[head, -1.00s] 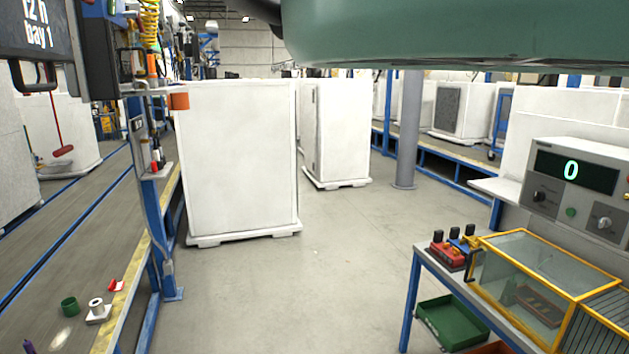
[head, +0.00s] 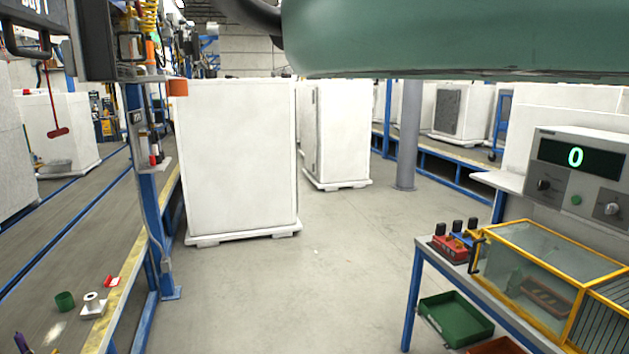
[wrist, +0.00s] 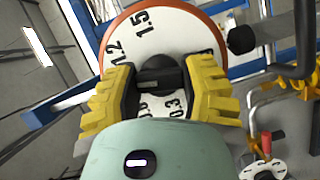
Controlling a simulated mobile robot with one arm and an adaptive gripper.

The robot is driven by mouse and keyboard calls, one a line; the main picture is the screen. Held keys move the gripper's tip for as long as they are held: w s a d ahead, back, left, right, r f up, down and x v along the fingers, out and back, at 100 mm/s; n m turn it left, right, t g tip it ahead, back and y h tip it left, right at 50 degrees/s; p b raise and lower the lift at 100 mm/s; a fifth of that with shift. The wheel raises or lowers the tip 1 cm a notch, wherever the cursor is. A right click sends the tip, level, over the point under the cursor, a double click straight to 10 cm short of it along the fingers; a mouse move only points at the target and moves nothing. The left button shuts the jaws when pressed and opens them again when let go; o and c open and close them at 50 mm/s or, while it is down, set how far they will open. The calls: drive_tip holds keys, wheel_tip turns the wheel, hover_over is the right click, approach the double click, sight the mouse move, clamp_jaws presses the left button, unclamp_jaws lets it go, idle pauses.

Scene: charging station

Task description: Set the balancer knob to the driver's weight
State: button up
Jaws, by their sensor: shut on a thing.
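In the wrist view, a round white dial (wrist: 181,32) with an orange rim fills the upper middle. It carries black numbers; 1.2, 1.5 and 0.3 can be read, and others are partly covered. The black balancer knob (wrist: 160,78) sits at the dial's centre. My gripper (wrist: 160,70) is shut on it, with one yellow ribbed finger on each side. I cannot tell which number the knob points to. Neither the dial nor my fingers show in the head view. A driver's weight cannot be made out.
At the right, a grey control box (head: 577,175) displays 0 above a yellow-framed case (head: 535,275) on a blue-legged bench. A large white crate (head: 238,160) stands ahead. A line post (head: 152,215) stands at left. The floor between is clear.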

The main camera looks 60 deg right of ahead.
drive_tip(key=m+b, duration=0.1)
drive_tip(key=b, duration=0.1)
drive_tip(key=m+g+b, duration=0.1)
drive_tip(key=m+b, duration=0.1)
drive_tip(key=b, duration=0.1)
drive_tip(key=shift+w+f+g, duration=0.1)
drive_tip(key=shift+f+g, duration=0.2)
drive_tip(key=shift+r+m+g+b, duration=0.2)
drive_tip(key=shift+m+g+b, duration=0.3)
drive_tip(key=shift+m+b, duration=0.65)
drive_tip(key=o, duration=1.2)
drive_tip(key=shift+r, duration=0.1)
drive_tip(key=shift+r, duration=0.15)
drive_tip(key=shift+r, duration=4.9)
